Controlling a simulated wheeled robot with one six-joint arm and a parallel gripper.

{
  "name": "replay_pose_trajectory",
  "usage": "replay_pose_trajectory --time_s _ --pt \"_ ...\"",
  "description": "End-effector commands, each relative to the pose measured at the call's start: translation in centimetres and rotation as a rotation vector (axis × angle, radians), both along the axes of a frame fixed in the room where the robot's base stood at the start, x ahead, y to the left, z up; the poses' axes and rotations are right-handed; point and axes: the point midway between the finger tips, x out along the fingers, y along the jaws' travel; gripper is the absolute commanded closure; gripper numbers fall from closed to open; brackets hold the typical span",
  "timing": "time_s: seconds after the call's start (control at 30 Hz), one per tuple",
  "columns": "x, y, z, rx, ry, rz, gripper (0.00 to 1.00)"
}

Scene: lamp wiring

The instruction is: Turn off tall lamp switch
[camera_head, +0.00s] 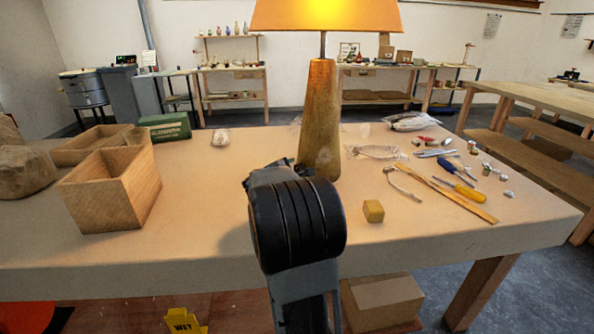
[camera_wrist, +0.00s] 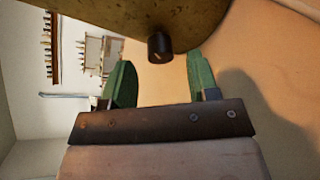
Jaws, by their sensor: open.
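The tall lamp (camera_head: 320,115) stands on the workbench with a tapered, brass-coloured base. Its orange shade (camera_head: 325,15) is glowing, so the lamp is lit. In the wrist view the lamp base (camera_wrist: 200,18) fills the top, and a small dark switch knob (camera_wrist: 160,46) sticks out of it. My gripper (camera_wrist: 155,82) is open, with its green fingers to either side of and a little short of the knob. Nothing is between the fingers. In the head view my arm hides the gripper and the lower left of the lamp base.
On the workbench (camera_head: 200,215), wooden boxes (camera_head: 115,190) and a green box (camera_head: 165,127) stand at the left. A small yellow block (camera_head: 373,211), a ruler (camera_head: 440,190) and several screwdrivers and small parts lie at the right. The front middle-left of the top is clear.

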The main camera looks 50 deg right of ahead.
Motion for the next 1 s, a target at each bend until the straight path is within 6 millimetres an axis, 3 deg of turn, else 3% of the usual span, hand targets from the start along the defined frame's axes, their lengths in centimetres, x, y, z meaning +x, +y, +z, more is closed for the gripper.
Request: replay_pose_trajectory --time_s 0.3,0.67,1.0 --pt "0.8 -2.8 -0.7 0.000 0.000 -0.001 0.46" --pt "0.9 -3.1 -0.8 0.000 0.000 0.000 0.46" --pt "0.9 -3.1 -0.8 0.000 0.000 0.000 0.76"
